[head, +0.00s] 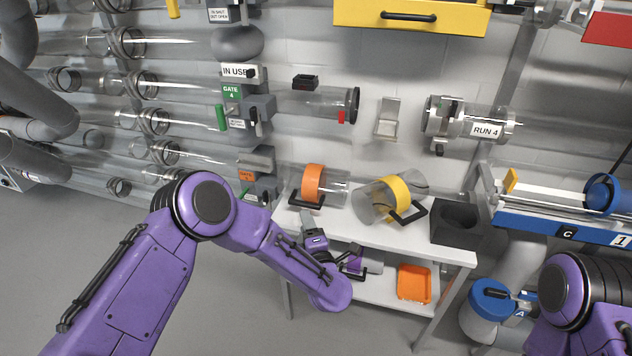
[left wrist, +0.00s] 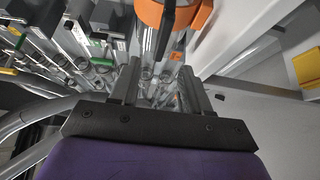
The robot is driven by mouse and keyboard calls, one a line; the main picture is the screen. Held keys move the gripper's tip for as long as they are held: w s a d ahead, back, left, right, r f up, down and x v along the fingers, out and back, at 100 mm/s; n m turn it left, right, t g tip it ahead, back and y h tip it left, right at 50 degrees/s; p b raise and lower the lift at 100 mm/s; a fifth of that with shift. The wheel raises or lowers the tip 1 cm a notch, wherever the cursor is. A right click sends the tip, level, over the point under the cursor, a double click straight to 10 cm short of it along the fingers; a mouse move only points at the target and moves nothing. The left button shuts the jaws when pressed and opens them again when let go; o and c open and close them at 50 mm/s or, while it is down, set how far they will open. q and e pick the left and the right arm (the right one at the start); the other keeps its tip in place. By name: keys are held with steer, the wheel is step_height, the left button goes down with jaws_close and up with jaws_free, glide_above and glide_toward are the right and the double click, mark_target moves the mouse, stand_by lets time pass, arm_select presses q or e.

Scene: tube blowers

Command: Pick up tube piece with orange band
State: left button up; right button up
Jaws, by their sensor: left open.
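The tube piece with the orange band (head: 313,183) lies on the white bench top, a clear tube with a black handle on its front side. My left gripper (head: 307,218) is open and empty, just in front of and below that handle, with a visible gap. In the left wrist view the orange band (left wrist: 184,19) and dark handle show at the top, beyond the open fingers (left wrist: 160,82). The tube's far side is hidden there. My right arm shows at the lower right of the head view; its gripper is out of frame.
A yellow-banded tube piece (head: 394,194) lies close to the right of the orange-banded one. A dark block (head: 455,225) stands at the bench's right end. An orange tray (head: 414,283) sits on the lower shelf. The gate 4 valve (head: 240,110) stands behind left.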

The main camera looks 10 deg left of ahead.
mark_target(301, 205)
arm_select(q)
steer(key=x, duration=0.9)
steer(key=shift+w+a, duration=0.15)
steer(key=shift+w, duration=0.2)
jaws_close()
